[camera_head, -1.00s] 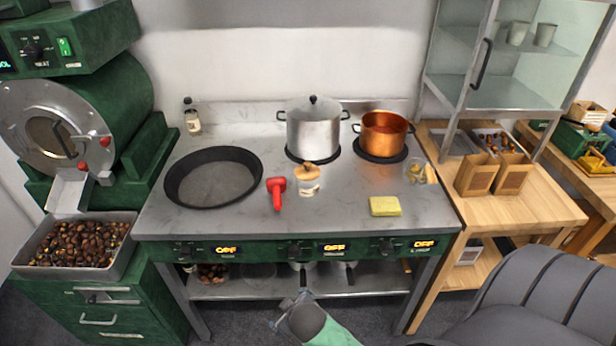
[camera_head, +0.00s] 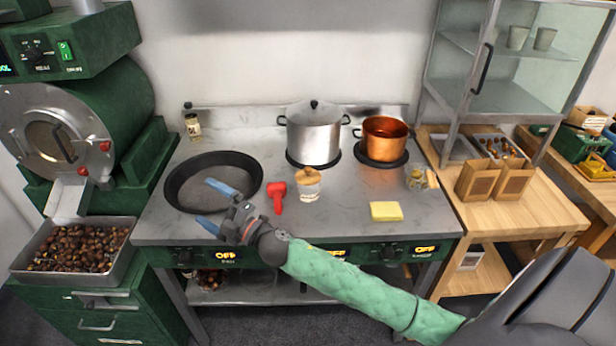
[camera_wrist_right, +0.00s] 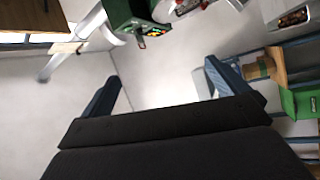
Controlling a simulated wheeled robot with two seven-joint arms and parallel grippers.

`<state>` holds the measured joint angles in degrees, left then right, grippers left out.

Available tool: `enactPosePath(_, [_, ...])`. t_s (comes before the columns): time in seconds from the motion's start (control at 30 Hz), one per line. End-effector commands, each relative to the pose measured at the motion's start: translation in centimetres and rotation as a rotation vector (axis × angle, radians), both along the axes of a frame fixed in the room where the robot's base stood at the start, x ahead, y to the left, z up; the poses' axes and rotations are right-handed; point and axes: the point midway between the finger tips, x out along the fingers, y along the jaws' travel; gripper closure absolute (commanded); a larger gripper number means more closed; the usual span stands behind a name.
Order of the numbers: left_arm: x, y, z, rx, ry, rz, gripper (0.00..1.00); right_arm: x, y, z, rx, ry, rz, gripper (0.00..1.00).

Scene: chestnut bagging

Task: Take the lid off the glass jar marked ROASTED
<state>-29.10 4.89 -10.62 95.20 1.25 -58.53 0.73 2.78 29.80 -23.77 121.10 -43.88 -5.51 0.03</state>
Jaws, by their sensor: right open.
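A small glass jar (camera_head: 309,190) with a pale label stands upright on the steel stove top, right of the red tool. Its wooden lid (camera_head: 309,175) sits on top. The label is too small to read here. My right gripper (camera_head: 214,206) is open and empty, over the front edge of the black pan, left of the jar and apart from it. Its two blue fingers point left in the head view. In the right wrist view the open fingers (camera_wrist_right: 163,75) have nothing between them. My left gripper is not in view.
A black pan (camera_head: 178,196), red tool (camera_head: 279,197), steel pot (camera_head: 313,138), copper pot (camera_head: 384,138), yellow sponge (camera_head: 386,211) and small glass container (camera_head: 418,181) stand around the jar. A dark-capped bottle (camera_head: 193,126) is at the back left. Bare steel lies in front of the jar.

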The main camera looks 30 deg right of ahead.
Motion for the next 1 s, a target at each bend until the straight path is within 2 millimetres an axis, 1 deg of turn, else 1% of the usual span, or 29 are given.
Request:
enactPosePath(0.03, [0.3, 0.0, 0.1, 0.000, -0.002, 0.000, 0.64, 0.4, 0.9, 1.4, -0.079, -0.079, 0.067, 0.01])
enactPosePath(0.1, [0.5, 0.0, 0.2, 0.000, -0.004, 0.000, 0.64, 0.3, 2.1, 2.7, -0.189, -0.178, 0.164, 0.01])
enactPosePath(0.2, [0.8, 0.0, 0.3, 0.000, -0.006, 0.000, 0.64, 0.0, 3.5, 3.6, -0.358, -0.302, 0.303, 0.01])
enactPosePath(0.33, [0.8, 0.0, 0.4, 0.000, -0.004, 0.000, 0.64, -0.3, 4.0, 3.4, -0.596, -0.426, 0.482, 0.01])
enactPosePath(0.4, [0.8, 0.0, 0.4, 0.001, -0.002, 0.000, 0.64, -0.4, 3.6, 2.8, -0.732, -0.473, 0.575, 0.01])
enactPosePath(0.47, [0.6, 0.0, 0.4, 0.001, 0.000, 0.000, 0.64, -0.3, 2.7, 2.1, -0.853, -0.502, 0.655, 0.01])
enactPosePath(0.57, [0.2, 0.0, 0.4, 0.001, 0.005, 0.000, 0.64, 0.2, 0.3, 0.8, -1.058, -0.522, 0.782, 0.01])
enactPosePath(0.67, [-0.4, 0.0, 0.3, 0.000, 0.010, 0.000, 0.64, 0.9, -3.4, -0.3, -1.268, -0.507, 0.902, 0.01])
enactPosePath(0.77, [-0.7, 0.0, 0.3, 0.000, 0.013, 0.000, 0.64, 1.8, -8.2, -0.9, -1.476, -0.449, 1.014, 0.01])
enactPosePath(0.8, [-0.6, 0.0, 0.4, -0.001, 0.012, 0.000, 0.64, 2.2, -10.4, -0.9, -1.558, -0.415, 1.054, 0.01])
enactPosePath(0.87, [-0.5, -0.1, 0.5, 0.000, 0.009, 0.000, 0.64, 2.7, -13.9, -0.8, -1.675, -0.350, 1.112, 0.01])
enactPosePath(0.9, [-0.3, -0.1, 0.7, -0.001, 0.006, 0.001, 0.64, 3.0, -16.3, -0.4, -1.747, -0.304, 1.146, 0.01])
enactPosePath(0.97, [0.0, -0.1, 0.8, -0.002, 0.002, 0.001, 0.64, 3.3, -19.7, 0.2, -1.842, -0.225, 1.191, 0.01])
enactPosePath(1.0, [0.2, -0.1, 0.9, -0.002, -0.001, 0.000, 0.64, 3.4, -21.8, 0.7, -1.897, -0.172, 1.215, 0.01])
